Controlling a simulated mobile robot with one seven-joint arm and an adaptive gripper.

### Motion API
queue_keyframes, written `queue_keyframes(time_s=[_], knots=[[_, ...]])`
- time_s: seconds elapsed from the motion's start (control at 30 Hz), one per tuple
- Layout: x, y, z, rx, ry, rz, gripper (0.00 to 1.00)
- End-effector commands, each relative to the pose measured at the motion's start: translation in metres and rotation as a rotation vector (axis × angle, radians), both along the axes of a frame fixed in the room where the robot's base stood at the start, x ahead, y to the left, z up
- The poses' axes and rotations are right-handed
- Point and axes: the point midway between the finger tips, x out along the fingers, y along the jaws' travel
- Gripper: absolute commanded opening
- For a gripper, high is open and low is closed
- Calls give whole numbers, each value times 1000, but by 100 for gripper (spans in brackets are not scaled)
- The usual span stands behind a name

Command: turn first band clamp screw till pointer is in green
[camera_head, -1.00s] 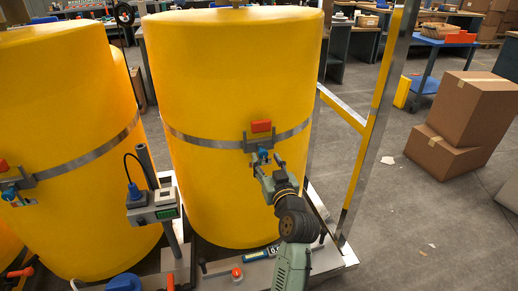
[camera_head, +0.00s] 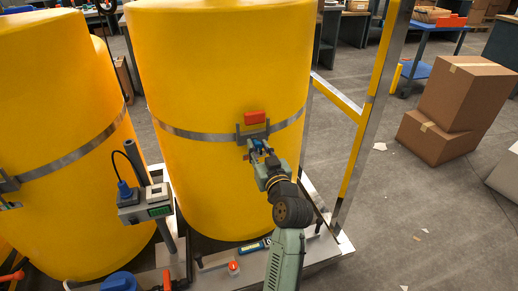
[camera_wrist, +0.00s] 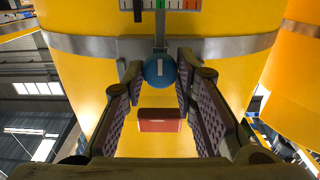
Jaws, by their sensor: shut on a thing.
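A steel band clamp (camera_head: 185,135) runs around the large yellow tank (camera_head: 225,70); its bracket carries a red block (camera_head: 255,118). The clamp's blue screw knob (camera_wrist: 159,72) has a white mark and sits between my fingertips. My gripper (camera_wrist: 160,80) is shut on the knob; in the head view my gripper (camera_head: 262,158) reaches the bracket from below.
A second banded yellow tank (camera_head: 70,140) stands left. A post-mounted box with a green display (camera_head: 158,211) stands between the tanks. A yellow and steel frame post (camera_head: 365,115) rises to the right of my arm. Cardboard boxes (camera_head: 465,95) stand on open floor farther right.

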Motion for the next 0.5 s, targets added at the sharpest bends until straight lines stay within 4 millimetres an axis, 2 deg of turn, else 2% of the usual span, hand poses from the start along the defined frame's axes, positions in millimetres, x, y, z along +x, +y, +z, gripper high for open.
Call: queue_keyframes(time_s=[0.27,0.5], knots=[[0,0,0,0,0,-1,0],[0,0,1,13,3,0,0]])
